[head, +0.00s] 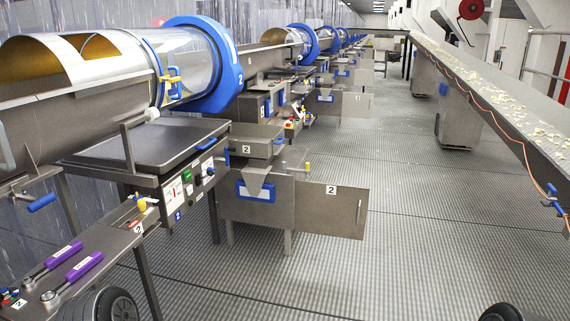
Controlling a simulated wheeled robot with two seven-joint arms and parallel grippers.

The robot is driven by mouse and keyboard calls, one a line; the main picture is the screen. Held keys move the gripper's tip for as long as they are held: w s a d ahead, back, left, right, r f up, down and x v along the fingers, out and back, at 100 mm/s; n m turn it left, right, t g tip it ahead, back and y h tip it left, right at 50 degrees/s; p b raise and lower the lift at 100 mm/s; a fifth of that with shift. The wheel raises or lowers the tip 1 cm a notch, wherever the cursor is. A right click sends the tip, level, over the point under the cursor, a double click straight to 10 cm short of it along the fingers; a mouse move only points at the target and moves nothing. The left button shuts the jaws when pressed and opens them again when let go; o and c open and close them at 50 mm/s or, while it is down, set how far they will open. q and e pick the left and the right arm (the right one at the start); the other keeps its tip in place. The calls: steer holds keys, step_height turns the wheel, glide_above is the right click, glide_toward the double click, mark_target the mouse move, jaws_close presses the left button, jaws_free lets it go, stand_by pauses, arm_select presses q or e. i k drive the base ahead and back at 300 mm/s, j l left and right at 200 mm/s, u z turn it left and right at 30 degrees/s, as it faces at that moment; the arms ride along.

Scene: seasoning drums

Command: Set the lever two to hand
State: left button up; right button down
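Station two's grey control panel (197,190) stands left of centre, below the drum, with a "2" label at its lower edge. A small yellow-handled lever (145,204) sits at the panel's left, above another "2" label (137,227). I cannot tell which of these is lever two, and the setting marks are too small to read. Neither of my grippers is in view.
A clear drum with a blue ring (232,62) stands above the panel. Two purple-handled tools (84,265) lie on the shelf at lower left. An open metal door (331,210) marked "2" juts into the aisle. The ribbed floor (420,240) is clear; a conveyor (500,125) runs along the right.

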mark_target(210, 173)
steer(key=i+l+u, duration=0.15)
steer(key=i+u, duration=0.2)
steer(key=i, duration=0.25)
steer(key=i+l+u, duration=0.4)
steer(key=i, duration=0.2)
steer(key=i+l+u, duration=0.35)
steer(key=i, duration=0.25)
steer(key=i+l+u, duration=0.25)
steer(key=u, duration=0.15)
steer(key=i+l+u, duration=0.2)
steer(key=l+u, duration=0.15)
steer(key=i+l+u, duration=0.15)
steer(key=l+u, duration=0.65)
steer(key=i+l, duration=0.05)
steer(key=l, duration=0.05)
